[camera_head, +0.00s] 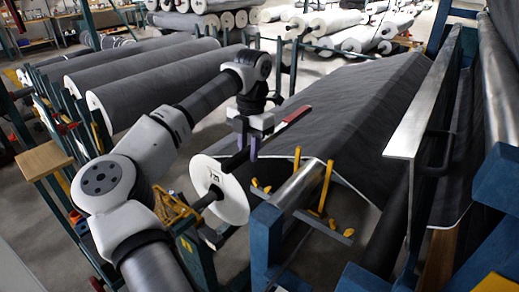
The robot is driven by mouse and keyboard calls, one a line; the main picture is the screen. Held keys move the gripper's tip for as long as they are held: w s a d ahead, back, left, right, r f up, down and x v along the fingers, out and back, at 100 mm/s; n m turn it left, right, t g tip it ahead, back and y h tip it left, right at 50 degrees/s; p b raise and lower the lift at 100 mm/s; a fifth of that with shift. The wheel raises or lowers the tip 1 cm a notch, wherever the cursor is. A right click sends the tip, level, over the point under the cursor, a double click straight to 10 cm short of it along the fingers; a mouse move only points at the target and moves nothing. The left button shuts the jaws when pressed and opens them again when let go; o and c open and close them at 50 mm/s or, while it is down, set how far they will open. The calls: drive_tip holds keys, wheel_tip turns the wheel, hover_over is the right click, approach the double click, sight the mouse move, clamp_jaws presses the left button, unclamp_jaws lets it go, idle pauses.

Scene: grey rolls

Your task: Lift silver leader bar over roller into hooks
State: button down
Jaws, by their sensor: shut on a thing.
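My gripper (247,146) points down at the centre, above and behind a white disc (220,190). It is shut on a slim dark bar with a red end (294,115), which slants up to the right; the fingers partly hide it. A silver roller (300,184) lies below and to the right of my gripper, at the edge of the dark fabric. Yellow hooks (327,186) stand beside this roller, with more low down at its right. A long flat silver bar (424,105) runs along the right side, apart from my gripper. I cannot tell which silver piece is the leader bar.
Dark fabric (360,100) slopes across the middle. Large grey rolls (150,75) lie on a rack at the left. A blue frame post (267,245) stands front centre, and blue frame parts (490,200) crowd the right. A wooden board (43,160) is at the left.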

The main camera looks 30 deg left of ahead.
wheel_tip(320, 180, down, 17)
drive_tip(key=b, duration=1.1)
drive_tip(key=shift+a+r, duration=0.2)
drive_tip(key=c, duration=1.1)
unclamp_jaws()
drive_tip(key=r, duration=0.4)
drive_tip(key=w+r+b, duration=0.1)
drive_tip(key=r, duration=0.8)
drive_tip(key=shift+w+d+r+b, duration=0.15)
drive_tip(key=shift+w+r+b, duration=0.1)
drive_tip(key=shift+r+b, duration=0.15)
